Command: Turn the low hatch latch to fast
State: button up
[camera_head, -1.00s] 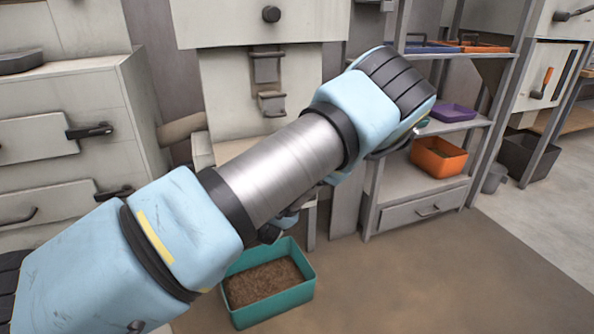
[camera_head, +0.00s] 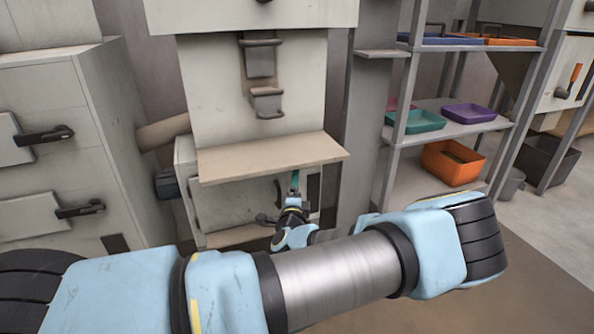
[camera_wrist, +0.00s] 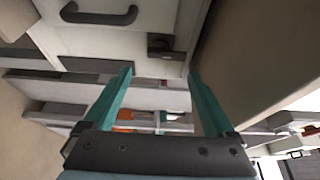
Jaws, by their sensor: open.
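The low hatch (camera_head: 235,203) is a pale panel under the beige ledge of the bagger. A dark curved handle (camera_head: 278,192) shows on it, and it also shows in the wrist view (camera_wrist: 98,15). A dark block that looks like the latch (camera_wrist: 165,46) sits near the panel's edge in the wrist view; its exact setting is hard to tell. My gripper (camera_head: 295,178) is in front of the hatch, below the ledge. Its teal fingers (camera_wrist: 160,75) are apart with nothing between them, short of the dark block. My wrist partly hides the hatch's lower right.
The beige ledge (camera_head: 270,157) juts out just above my gripper. A shelf rack at the right holds a teal tray (camera_head: 415,121), a purple tray (camera_head: 469,113) and an orange bin (camera_head: 453,162). A grey cabinet (camera_head: 70,150) stands at the left.

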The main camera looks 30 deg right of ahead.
jog(key=x, duration=0.9)
jog(key=shift+a, duration=0.1)
jog(key=shift+c, duration=0.2)
jog(key=c, duration=1.3)
